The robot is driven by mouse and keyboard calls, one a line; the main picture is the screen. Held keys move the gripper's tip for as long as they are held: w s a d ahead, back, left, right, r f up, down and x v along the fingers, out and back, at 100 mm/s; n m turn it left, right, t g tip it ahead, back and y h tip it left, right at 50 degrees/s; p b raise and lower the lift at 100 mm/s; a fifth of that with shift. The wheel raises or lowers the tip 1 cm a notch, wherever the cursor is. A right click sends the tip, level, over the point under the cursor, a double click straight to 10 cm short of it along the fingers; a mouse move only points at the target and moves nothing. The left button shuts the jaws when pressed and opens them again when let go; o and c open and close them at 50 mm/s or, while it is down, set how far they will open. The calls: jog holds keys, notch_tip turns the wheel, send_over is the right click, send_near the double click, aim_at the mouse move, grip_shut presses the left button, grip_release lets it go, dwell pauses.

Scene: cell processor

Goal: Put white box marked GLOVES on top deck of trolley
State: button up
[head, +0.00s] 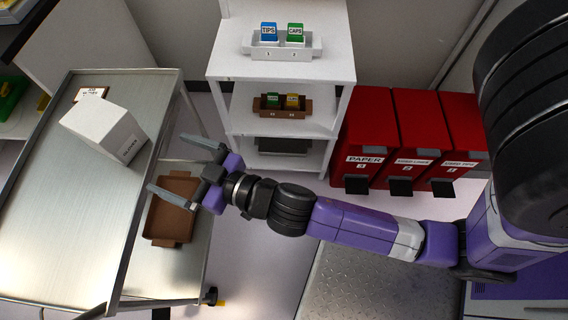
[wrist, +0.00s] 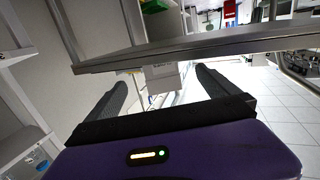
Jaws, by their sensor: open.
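The white box (head: 105,128) rests on the metal top deck (head: 62,225) of the trolley, towards its back end. Dark lettering, too small to read surely, is on its side facing my gripper. My gripper (head: 166,162) is open and empty, at the right of the trolley's top deck. Its fingers point left towards the box and are apart from it. In the wrist view, a white box-like shape (wrist: 163,78) shows between the open fingers (wrist: 165,95), by a long grey edge.
A brown tray (head: 168,207) lies on the trolley's lower deck. A white shelf unit (head: 240,68) holds bins with small blue, green and yellow boxes. Red bins (head: 365,125) stand right of it. A small brown-edged card (head: 91,93) is behind the white box. The deck's front is clear.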

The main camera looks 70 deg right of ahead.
jog(key=s+r+g, duration=0.1)
jog(key=s+g, duration=0.1)
jog(key=s, duration=2.4)
jog(key=shift+d, duration=0.35)
jog(key=shift+r, duration=0.15)
